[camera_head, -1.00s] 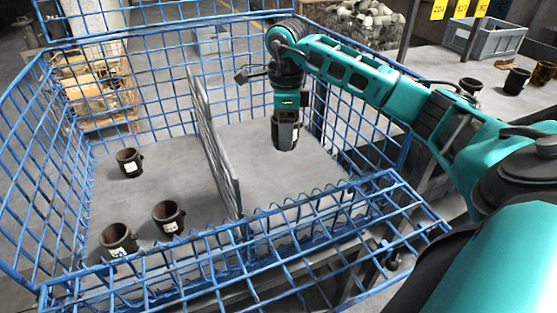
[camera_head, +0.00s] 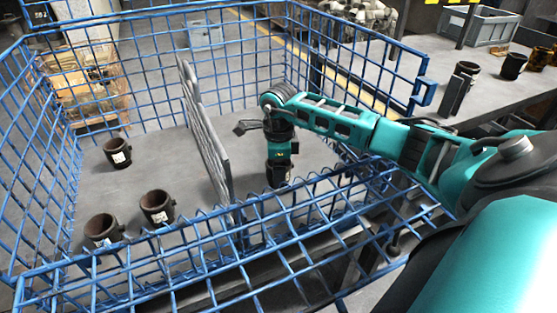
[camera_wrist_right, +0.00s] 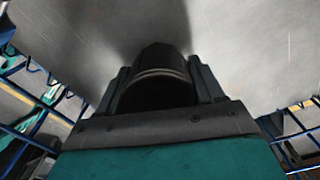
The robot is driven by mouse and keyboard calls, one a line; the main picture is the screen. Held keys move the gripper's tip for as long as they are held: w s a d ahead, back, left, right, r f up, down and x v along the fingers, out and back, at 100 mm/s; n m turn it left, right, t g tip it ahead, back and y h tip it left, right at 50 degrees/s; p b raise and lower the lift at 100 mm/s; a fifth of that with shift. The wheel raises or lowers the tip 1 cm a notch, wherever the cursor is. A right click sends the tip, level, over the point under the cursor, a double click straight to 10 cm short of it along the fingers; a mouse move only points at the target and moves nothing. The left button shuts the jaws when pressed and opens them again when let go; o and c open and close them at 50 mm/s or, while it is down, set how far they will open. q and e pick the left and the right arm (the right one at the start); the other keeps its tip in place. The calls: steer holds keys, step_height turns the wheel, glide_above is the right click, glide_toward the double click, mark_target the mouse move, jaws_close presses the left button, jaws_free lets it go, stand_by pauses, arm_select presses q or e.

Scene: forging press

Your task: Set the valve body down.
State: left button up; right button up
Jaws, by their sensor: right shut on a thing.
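My right gripper (camera_head: 278,177) points straight down inside the right compartment of the blue wire crate, close to its floor and near the front wall. In the right wrist view the gripper (camera_wrist_right: 158,90) is shut on a dark, round valve body (camera_wrist_right: 155,78), held between its two fingers. The grey compartment floor lies just beyond it. In the head view the fingers mostly hide the valve body, and I cannot tell whether it touches the floor. My left gripper is not in view.
A grey divider (camera_head: 205,140) splits the blue crate (camera_head: 100,270). Three dark valve bodies with white labels (camera_head: 117,152) stand in the left compartment. The right compartment floor around the gripper is clear. More parts (camera_head: 513,66) stand on the bench at right.

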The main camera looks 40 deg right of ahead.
steer(key=shift+r, duration=0.1)
steer(key=o, duration=0.9)
steer(key=shift+f, duration=0.2)
steer(key=o, duration=0.5)
steer(key=shift+r, duration=0.1)
